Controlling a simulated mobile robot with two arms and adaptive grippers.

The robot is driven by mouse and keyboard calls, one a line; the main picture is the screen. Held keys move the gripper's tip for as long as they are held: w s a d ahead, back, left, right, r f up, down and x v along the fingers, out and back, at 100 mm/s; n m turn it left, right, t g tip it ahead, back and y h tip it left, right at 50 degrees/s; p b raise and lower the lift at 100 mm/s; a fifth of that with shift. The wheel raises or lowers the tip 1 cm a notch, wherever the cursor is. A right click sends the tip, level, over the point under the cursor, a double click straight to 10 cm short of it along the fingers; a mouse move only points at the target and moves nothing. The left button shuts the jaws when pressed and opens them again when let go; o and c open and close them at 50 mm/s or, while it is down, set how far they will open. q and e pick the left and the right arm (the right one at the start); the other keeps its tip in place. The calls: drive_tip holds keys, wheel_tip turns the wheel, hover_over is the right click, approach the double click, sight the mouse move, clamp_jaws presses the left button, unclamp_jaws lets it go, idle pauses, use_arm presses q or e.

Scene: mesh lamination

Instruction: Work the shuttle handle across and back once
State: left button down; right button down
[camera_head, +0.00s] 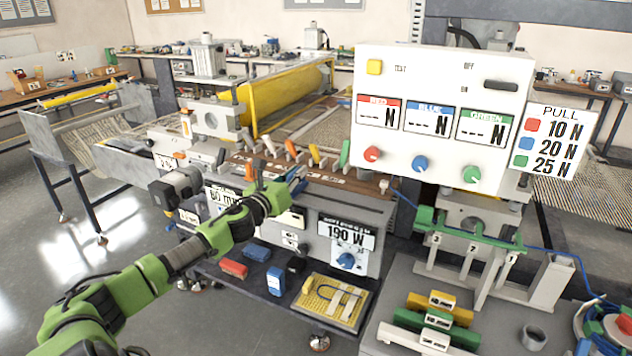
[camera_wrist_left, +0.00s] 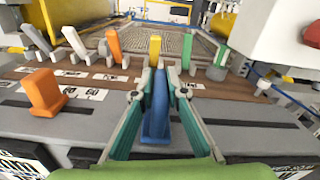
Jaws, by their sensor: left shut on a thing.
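A blue upright handle (camera_wrist_left: 155,105) stands at a slot in the grey machine top, on the near side of the wooden lever strip. My left gripper (camera_wrist_left: 158,88) has its two green-and-grey fingers on either side of this handle and is shut on it. In the head view the left gripper (camera_head: 292,182) reaches the machine's front edge, with a little of the blue handle (camera_head: 298,186) showing beside the fingers. An orange handle (camera_wrist_left: 45,92) stands at another slot to the left. No label naming either handle as the shuttle is readable. My right gripper is not in view.
A row of coloured levers stands just behind, including an orange one (camera_wrist_left: 114,45), a yellow one (camera_wrist_left: 154,45) and a green one (camera_wrist_left: 194,50). A white control box (camera_head: 440,110) rises at right. Red (camera_head: 234,268) and blue blocks (camera_head: 276,281) lie on a lower shelf.

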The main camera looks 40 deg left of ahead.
use_arm(q)
drive_tip(key=shift+s+a, duration=0.2)
drive_tip(key=shift+a, duration=0.7)
drive_tip(key=shift+s+a, duration=0.1)
drive_tip(key=shift+a, duration=0.25)
drive_tip(key=shift+a+r, duration=0.15)
drive_tip(key=shift+r, duration=0.05)
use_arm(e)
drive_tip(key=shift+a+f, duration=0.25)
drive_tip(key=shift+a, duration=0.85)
use_arm(q)
drive_tip(key=c, duration=2)
unclamp_jaws()
drive_tip(key=shift+c, duration=0.2)
drive_tip(key=shift+a+f, duration=0.1)
drive_tip(key=shift+f, duration=0.05)
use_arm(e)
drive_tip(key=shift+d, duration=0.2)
